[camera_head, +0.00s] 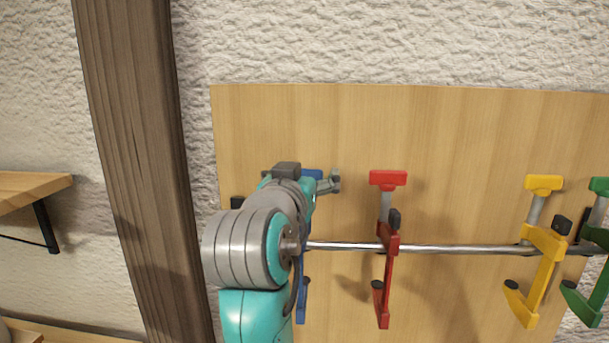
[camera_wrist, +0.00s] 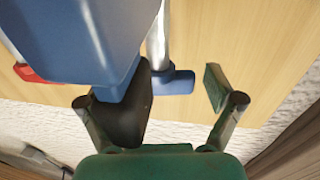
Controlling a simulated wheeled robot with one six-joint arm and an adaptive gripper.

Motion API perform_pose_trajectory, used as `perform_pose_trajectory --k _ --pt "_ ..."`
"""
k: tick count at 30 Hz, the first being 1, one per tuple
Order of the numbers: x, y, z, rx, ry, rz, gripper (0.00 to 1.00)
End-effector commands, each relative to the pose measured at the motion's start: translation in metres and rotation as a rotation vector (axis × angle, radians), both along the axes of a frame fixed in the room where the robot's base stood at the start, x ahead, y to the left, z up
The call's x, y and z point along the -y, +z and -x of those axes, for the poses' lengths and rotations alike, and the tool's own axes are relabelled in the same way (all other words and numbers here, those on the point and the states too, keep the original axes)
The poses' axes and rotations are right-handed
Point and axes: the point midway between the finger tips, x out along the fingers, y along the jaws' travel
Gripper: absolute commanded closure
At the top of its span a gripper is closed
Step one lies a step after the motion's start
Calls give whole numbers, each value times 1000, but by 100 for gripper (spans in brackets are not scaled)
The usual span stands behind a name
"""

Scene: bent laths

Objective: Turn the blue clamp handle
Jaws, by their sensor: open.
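The blue clamp hangs on a metal rail, mostly hidden behind my arm in the head view. Part of its blue handle (camera_head: 312,173) shows above my wrist, and its lower bar (camera_head: 302,305) below. In the wrist view the blue handle (camera_wrist: 175,83) sits at the end of a silver screw (camera_wrist: 157,38), between the open fingers in the picture. The blue clamp body (camera_wrist: 75,35) and a black part (camera_wrist: 128,112) fill the left side and cover some of the left finger. My gripper (camera_wrist: 150,94) is open; it also shows in the head view (camera_head: 332,182). Whether it touches the handle, I cannot tell.
A red clamp (camera_head: 386,250) hangs right of the blue one; yellow (camera_head: 542,250) and green (camera_head: 598,240) clamps hang farther right. The rail (camera_head: 450,248) runs before a wooden board (camera_head: 450,130). A wooden post (camera_head: 140,150) and a shelf (camera_head: 30,188) stand left.

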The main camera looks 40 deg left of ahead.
Motion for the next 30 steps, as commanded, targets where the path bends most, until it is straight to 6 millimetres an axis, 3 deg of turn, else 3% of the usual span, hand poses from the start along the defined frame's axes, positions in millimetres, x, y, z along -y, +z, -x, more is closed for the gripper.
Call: perform_pose_trajectory --k 2,9,10,30 --pt "0 0 0 0 0 0 8" --pt "0 0 0 0 0 0 66" --pt "0 0 0 0 0 0 70" --pt "0 -1 0 -7 167 -7 70"
